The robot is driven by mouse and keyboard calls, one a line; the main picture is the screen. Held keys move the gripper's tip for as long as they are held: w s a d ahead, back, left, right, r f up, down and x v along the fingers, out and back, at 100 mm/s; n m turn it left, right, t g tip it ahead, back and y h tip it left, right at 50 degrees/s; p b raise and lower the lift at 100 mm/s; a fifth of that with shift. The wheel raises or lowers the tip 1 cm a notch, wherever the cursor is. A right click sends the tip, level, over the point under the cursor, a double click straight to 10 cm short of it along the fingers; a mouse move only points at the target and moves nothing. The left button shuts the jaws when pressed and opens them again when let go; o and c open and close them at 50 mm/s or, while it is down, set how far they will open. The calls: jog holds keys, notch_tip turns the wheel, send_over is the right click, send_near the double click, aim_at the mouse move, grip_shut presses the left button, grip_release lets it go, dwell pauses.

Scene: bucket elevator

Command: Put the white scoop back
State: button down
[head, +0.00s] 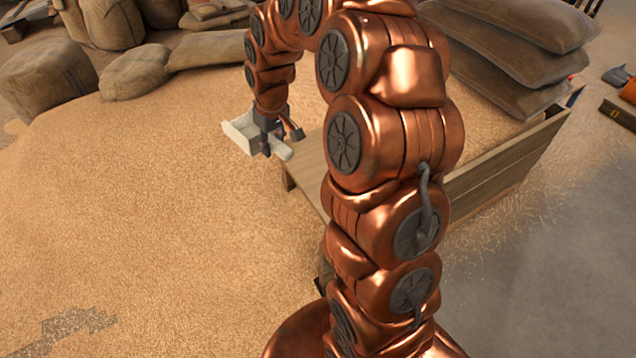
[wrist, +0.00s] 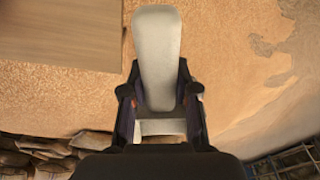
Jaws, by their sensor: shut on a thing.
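The white scoop (head: 238,135) is in my gripper (head: 268,142), held over the grain beside the left end of a wooden bench. Its broad pale part points left in the head view, and a narrower part sticks out at the right of the fingers. In the wrist view the scoop (wrist: 157,55) stands up between the two dark fingers of my gripper (wrist: 159,92), which are shut on it. Part of the scoop is hidden by the fingers and the gripper body.
The wooden bench (head: 308,168) is mostly hidden behind my arm; a wooden surface (wrist: 60,35) shows at the wrist view's upper left. Loose grain (head: 150,220) covers the floor. Filled sacks (head: 45,78) stand at the back left; stacked sacks (head: 510,60) lie at the right.

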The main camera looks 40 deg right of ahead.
jog(key=s+d+f+n+g+b, duration=0.1)
jog(key=s+d+f+n+b, duration=0.2)
jog(key=s+d+f+b, duration=0.6)
jog(key=s+d+f+n+b, duration=0.3)
jog(key=s+d+f+b, duration=0.3)
jog(key=s+d+b, duration=0.65)
jog(key=w, duration=0.5)
jog(key=w+b, duration=0.1)
jog(key=w, duration=0.5)
jog(key=w+f, duration=0.1)
jog(key=w, duration=0.5)
jog(key=shift+w+f+b, duration=0.1)
jog(key=shift+f+b, duration=0.1)
jog(key=shift+b, duration=0.1)
jog(key=shift+f, duration=1.55)
jog(key=shift+f, duration=0.15)
jog(key=c, duration=0.9)
grip_release()
